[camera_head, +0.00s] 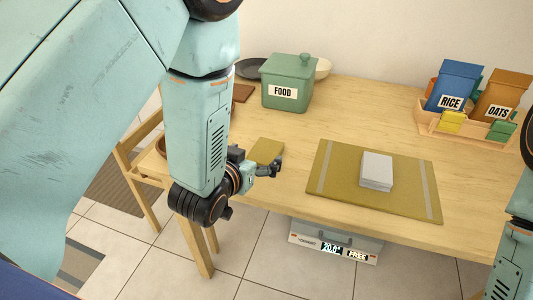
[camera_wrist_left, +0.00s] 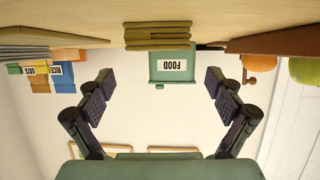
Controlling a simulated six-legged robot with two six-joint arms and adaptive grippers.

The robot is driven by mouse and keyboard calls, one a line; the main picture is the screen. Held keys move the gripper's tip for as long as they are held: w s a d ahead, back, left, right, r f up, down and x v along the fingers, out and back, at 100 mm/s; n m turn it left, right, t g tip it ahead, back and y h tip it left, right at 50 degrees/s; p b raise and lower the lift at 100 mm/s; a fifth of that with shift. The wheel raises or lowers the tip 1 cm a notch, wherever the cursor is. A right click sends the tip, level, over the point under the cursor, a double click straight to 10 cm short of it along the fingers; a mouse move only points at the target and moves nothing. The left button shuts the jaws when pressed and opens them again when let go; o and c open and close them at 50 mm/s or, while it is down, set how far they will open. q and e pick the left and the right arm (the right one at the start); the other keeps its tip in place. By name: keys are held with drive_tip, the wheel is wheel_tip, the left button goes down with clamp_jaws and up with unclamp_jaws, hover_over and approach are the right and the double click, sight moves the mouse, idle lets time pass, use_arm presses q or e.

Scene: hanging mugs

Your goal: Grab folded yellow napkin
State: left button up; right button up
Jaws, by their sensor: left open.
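The folded yellow napkin (camera_head: 267,151) lies on the wooden table near its front left edge, partly hidden by my left gripper in the head view. In the upside-down left wrist view, a flat layered olive-yellow stack (camera_wrist_left: 157,33), which looks like the napkin, lies on the table between the finger lines. My left gripper (camera_head: 270,168) is beside the napkin's near side, at the table edge. Its two fingers are spread apart with nothing between them in the wrist view (camera_wrist_left: 160,84). My right gripper is out of view; only part of that arm shows at the right edge.
A green FOOD canister (camera_head: 287,84) stands behind the napkin. An olive placemat (camera_head: 330,184) with a pale folded stack (camera_head: 376,171) lies to the right. A wooden tray (camera_head: 430,127) holds RICE and OATS boxes. A wooden chair (camera_head: 150,160) stands at the left.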

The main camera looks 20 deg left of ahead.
sight(265, 151)
use_arm(q)
drive_tip(key=shift+w+a+f, duration=0.1)
drive_tip(key=shift+w+f, duration=0.2)
drive_tip(key=shift+w, duration=0.1)
drive_tip(key=x, duration=0.1)
drive_tip(key=b+x, duration=0.1)
drive_tip(key=x, duration=0.2)
drive_tip(key=shift+w+d+f+b, duration=0.15)
drive_tip(key=shift+d+f+b, duration=0.15)
drive_tip(key=shift+f+b, duration=0.1)
drive_tip(key=shift+w, duration=0.15)
drive_tip(key=shift+a+r, duration=0.15)
drive_tip(key=shift+w+f, duration=0.1)
drive_tip(key=shift+f, duration=0.1)
drive_tip(key=shift+c, duration=1.3)
drive_tip(key=shift+r, duration=0.15)
drive_tip(key=c, duration=1)
